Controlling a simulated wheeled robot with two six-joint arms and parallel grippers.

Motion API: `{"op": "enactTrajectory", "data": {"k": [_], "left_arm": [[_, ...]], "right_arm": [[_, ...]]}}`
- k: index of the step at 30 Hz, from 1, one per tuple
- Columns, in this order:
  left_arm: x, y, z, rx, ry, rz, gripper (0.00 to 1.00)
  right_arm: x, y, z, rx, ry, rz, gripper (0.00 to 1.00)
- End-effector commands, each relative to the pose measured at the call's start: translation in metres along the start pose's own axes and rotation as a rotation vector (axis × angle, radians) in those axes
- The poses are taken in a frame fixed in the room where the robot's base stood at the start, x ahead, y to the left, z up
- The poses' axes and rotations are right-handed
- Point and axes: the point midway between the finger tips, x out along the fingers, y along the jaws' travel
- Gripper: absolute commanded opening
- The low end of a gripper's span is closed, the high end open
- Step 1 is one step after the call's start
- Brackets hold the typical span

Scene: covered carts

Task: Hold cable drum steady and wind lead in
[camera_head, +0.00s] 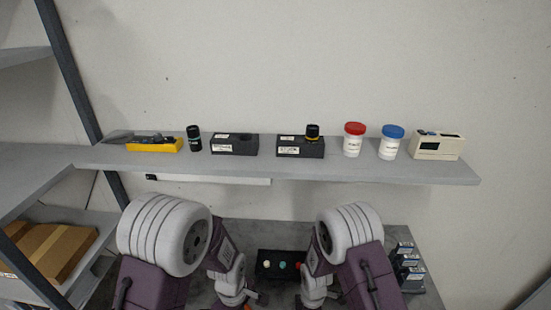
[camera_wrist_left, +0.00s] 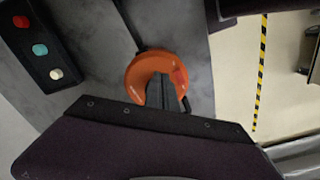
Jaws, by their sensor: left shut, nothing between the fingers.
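An orange, round cable drum (camera_wrist_left: 145,72) shows in the left wrist view on the grey worktop, near its edge. The dark fingers of my left gripper (camera_wrist_left: 164,84) are shut and empty, in front of the drum and covering its middle and lower part. I cannot tell whether they touch it. A thin dark line, perhaps the lead, runs from the drum's upper left across the worktop. In the head view both wrists reach down at the bottom edge. My right gripper (camera_head: 301,301) is barely visible there, and its jaws cannot be made out.
A black box with red, teal and white buttons (camera_wrist_left: 40,48) lies left of the drum; in the head view the box (camera_head: 279,257) sits between my arms. Above is a shelf (camera_head: 290,168) with jars and instruments. Dark blocks (camera_head: 406,268) stand at right.

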Motion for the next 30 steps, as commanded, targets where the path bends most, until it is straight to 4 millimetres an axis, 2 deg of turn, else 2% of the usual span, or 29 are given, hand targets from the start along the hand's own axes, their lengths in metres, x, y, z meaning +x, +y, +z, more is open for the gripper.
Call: {"op": "enactTrajectory", "data": {"k": [6, 16, 21, 26, 30], "left_arm": [[-0.029, 0.002, 0.0, 0.001, 0.002, 0.005, 0.0], [-0.035, 0.001, 0.0, 0.001, 0.001, 0.003, 0.0], [-0.046, 0.014, -0.008, 0.0, -0.004, 0.01, 0.0], [-0.04, 0.012, -0.007, 0.001, -0.005, 0.005, 0.0], [-0.021, 0.012, -0.007, 0.001, -0.006, 0.003, 0.0]], "right_arm": [[-0.001, 0.001, -0.001, 0.0, 0.001, 0.003, 0.0], [-0.001, 0.001, -0.001, 0.0, 0.001, 0.004, 0.0], [-0.001, 0.001, -0.001, 0.0, 0.001, 0.004, 0.0], [-0.001, 0.001, -0.001, 0.0, 0.001, 0.004, 0.0], [-0.001, 0.001, -0.001, 0.0, 0.001, 0.004, 0.0]]}}
